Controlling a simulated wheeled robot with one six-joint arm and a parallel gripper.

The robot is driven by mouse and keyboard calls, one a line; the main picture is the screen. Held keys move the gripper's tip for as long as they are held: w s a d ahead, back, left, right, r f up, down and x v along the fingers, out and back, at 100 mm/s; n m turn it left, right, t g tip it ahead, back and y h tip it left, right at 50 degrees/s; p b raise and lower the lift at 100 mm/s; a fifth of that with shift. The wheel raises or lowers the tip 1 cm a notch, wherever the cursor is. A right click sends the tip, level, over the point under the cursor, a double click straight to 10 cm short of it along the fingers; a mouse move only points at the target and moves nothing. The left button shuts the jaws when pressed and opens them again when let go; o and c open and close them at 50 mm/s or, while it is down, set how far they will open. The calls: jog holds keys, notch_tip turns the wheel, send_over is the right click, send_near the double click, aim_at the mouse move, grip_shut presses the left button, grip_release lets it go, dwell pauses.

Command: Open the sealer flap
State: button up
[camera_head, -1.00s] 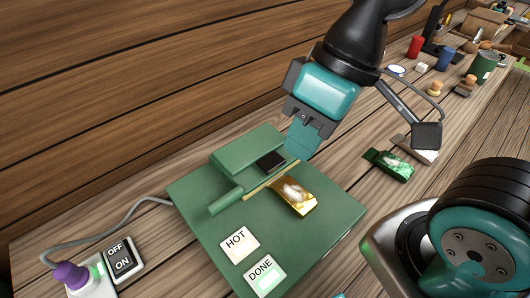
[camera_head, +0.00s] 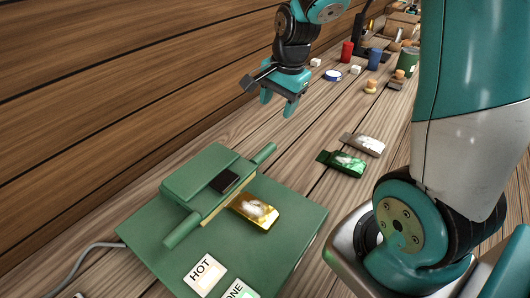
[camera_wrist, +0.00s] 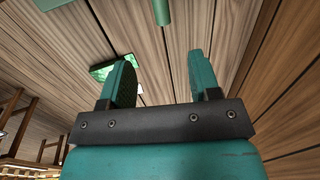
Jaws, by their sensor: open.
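The green sealer has a flat base (camera_head: 290,228) with a block-like flap (camera_head: 203,172) lying low across it. A rounded handle bar sticks out at both ends of the flap, with its far end (camera_head: 264,153) uncovered. A gold packet (camera_head: 255,210) lies on the base with its inner edge against or under the flap; I cannot tell which. My gripper (camera_head: 280,105) is open and empty, up and beyond the far handle end, apart from the sealer. The wrist view shows its two spread fingers (camera_wrist: 163,70) and the handle end (camera_wrist: 161,12) near the top edge.
A green packet (camera_head: 342,163) and a silver packet (camera_head: 364,144) lie right of the sealer. Red (camera_head: 347,52) and blue (camera_head: 374,59) cups and small items stand farther back. HOT (camera_head: 204,274) and DONE labels are on the sealer's front. A wooden wall runs along the left.

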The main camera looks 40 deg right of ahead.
aim_at(266, 150)
jog(key=w+f, duration=0.1)
jog(key=f, duration=0.4)
jog(key=w+f+p, duration=0.1)
jog(key=f, duration=0.5)
jog(key=w+a+f, duration=0.1)
jog(key=f, duration=0.4)
jog(key=shift+a+f, duration=0.1)
jog(key=shift+f, duration=0.2)
grip_shut()
jog(key=shift+r+p, duration=0.1)
jog(key=shift+p, duration=0.25)
